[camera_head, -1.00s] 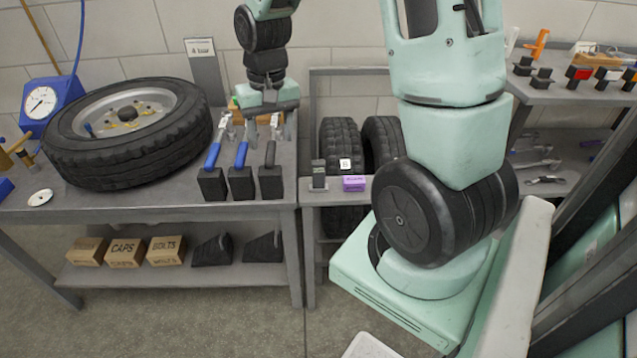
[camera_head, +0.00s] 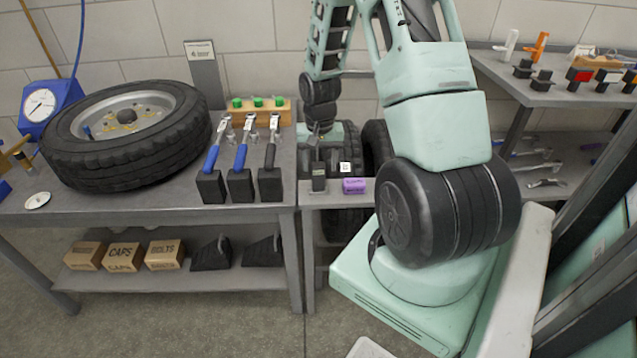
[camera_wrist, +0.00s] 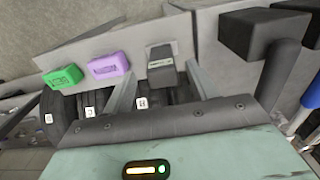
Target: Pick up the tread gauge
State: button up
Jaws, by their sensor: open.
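A small dark grey upright block with a lighter face, which looks like the tread gauge (camera_head: 318,178), stands on the narrow ledge of the tire rack, left of the purple block. In the wrist view the gauge (camera_wrist: 161,58) shows ahead, between the lines of my two fingers. My gripper (camera_head: 318,134) is above and behind the gauge in the head view. In the wrist view my gripper (camera_wrist: 160,88) has its fingers apart, with nothing between the tips that I can see held. The fingertips are partly hard to make out.
A purple block (camera_head: 354,186) sits on the ledge beside the gauge, and a green block (camera_wrist: 64,76) is beyond it. Tires (camera_head: 340,225) stand below. Wrenches in black holders (camera_head: 240,185) stand close by on the bench (camera_head: 130,205) at left.

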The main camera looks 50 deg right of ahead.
aim_at(318, 178)
jog(key=shift+w+f, duration=0.2)
jog(key=shift+f, duration=2.95)
jog(key=c, duration=1.1)
jog(key=shift+r, duration=0.15)
jog(key=shift+c, duration=0.2)
